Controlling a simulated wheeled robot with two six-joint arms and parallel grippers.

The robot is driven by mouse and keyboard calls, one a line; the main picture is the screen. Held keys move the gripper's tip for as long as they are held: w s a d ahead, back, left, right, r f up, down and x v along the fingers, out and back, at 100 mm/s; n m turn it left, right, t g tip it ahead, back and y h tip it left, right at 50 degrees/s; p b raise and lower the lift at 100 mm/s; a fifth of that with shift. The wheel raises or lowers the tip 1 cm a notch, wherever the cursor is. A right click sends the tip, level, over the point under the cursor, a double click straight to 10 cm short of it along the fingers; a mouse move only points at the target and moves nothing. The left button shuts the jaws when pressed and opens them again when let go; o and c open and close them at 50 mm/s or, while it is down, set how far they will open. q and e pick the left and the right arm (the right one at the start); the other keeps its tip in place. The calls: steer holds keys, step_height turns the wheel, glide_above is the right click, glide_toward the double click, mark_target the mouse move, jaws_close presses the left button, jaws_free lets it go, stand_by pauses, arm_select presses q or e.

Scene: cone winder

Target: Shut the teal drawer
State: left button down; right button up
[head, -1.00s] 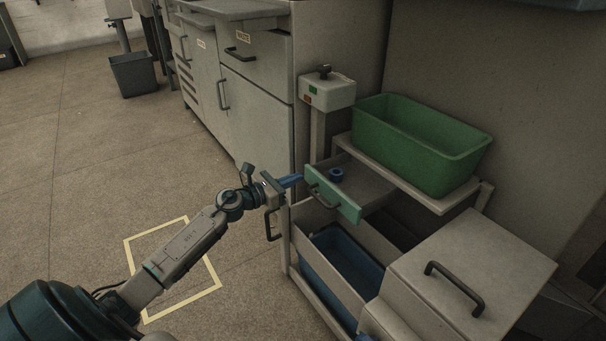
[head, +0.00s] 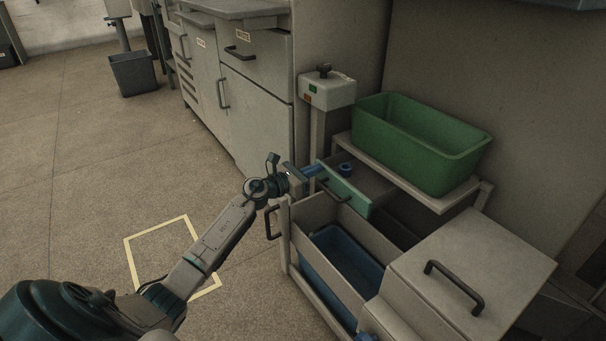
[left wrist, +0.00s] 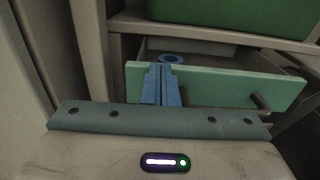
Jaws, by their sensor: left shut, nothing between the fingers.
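The teal drawer (head: 346,193) is partly open under the shelf that holds the green bin.
A green bin (head: 418,143) stands on the shelf above the drawer. Below, a wider grey drawer (head: 318,214) stands open with a blue bin (head: 345,268) inside. A post with a control box (head: 327,91) rises behind. A grey lidded box (head: 475,270) is at right.

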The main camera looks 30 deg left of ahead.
mark_target(326, 165)
arm_select(q)
steer(key=b+x, duration=0.1)
steer(key=x, duration=0.6)
steer(key=shift+w+d, duration=0.2)
steer(key=shift+w, duration=0.25)
steer(key=shift+s, duration=0.1)
